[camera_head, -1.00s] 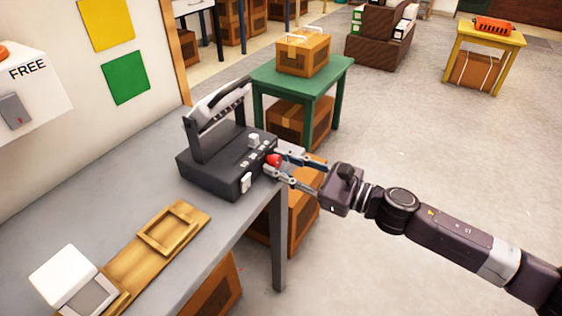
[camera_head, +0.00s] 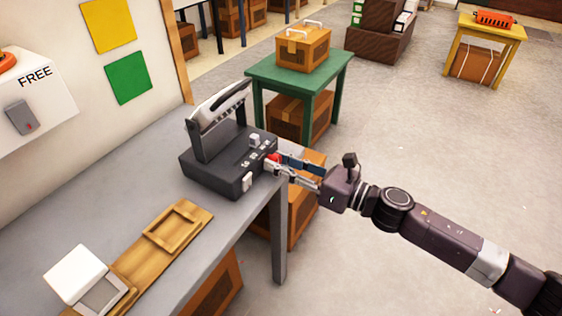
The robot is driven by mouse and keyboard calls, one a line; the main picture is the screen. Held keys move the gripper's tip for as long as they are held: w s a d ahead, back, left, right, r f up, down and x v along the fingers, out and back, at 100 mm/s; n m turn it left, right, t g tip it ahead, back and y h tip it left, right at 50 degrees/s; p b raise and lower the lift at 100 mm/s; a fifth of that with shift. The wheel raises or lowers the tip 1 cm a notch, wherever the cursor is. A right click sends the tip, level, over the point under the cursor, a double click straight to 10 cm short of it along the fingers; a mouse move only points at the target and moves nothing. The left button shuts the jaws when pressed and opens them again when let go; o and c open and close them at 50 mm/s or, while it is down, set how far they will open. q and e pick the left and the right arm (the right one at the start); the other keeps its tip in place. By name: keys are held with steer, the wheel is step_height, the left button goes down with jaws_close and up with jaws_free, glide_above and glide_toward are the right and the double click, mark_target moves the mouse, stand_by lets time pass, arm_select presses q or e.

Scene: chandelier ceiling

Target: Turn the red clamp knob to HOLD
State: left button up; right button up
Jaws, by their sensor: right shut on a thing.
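A black clamp device (camera_head: 215,168) with a raised, tilted arm stands on the grey table. Its red knob (camera_head: 273,158) sticks out of the right side, and only part of it shows between the fingers. My right gripper (camera_head: 276,163) comes in from the right and is shut on the red knob. Small light controls and marks sit on the device's top, too small to read. My left gripper is not in view.
The grey table (camera_head: 120,195) holds a wooden tray (camera_head: 172,226) and a white open box (camera_head: 75,273). A green table (camera_head: 262,71) with a wooden crate stands behind. Open floor lies to the right.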

steer(key=o, duration=0.9)
steer(key=v, duration=1.2)
